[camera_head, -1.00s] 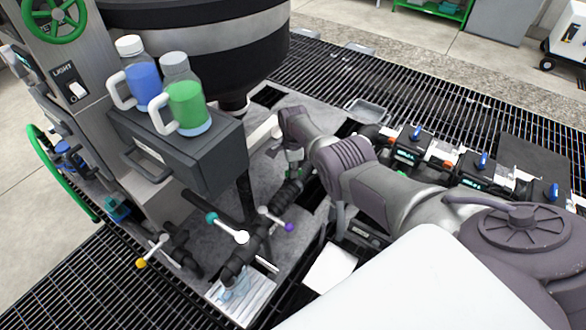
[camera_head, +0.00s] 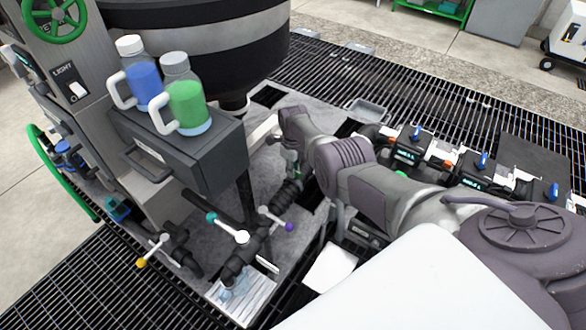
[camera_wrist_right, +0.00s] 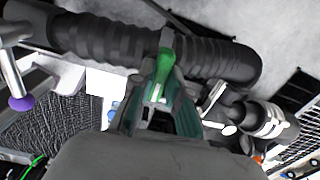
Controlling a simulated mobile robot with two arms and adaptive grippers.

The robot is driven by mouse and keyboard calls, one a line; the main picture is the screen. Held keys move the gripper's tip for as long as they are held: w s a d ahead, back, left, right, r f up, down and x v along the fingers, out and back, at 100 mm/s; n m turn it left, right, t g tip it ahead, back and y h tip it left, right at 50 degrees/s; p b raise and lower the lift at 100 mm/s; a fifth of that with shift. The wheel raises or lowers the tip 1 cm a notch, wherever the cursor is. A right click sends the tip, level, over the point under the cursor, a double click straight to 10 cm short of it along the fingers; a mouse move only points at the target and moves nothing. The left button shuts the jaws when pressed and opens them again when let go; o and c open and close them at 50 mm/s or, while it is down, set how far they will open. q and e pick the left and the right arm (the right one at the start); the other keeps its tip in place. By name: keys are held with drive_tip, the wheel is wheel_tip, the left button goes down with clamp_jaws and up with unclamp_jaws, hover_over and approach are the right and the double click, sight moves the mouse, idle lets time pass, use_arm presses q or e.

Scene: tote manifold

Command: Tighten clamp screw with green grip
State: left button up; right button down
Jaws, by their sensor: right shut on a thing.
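The clamp screw with the green grip (camera_wrist_right: 164,66) shows in the middle of the right wrist view, in front of a black ribbed hose (camera_wrist_right: 100,40). My right gripper (camera_wrist_right: 155,112) is shut on this clamp screw, with its fingers on either side of the handle. In the head view my right gripper (camera_head: 291,163) points down at the pipework below the grey box and is partly hidden by its own wrist. The clamp screw cannot be made out clearly there. My left gripper is not in view.
A lever with a purple knob (camera_head: 289,227) and one with a white knob (camera_head: 242,237) stand close by. A yellow-knobbed lever (camera_head: 142,263) is farther left. Jugs with blue (camera_head: 143,78) and green (camera_head: 187,101) contents stand on the grey box (camera_head: 190,150).

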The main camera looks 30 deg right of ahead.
drive_tip(key=shift+d+r+m, duration=0.1)
drive_tip(key=shift+m, duration=0.2)
drive_tip(key=c, duration=1.1)
unclamp_jaws()
drive_tip(key=shift+c, duration=0.2)
wheel_tip(320, 180, up, 12)
drive_tip(key=shift+s, duration=0.1)
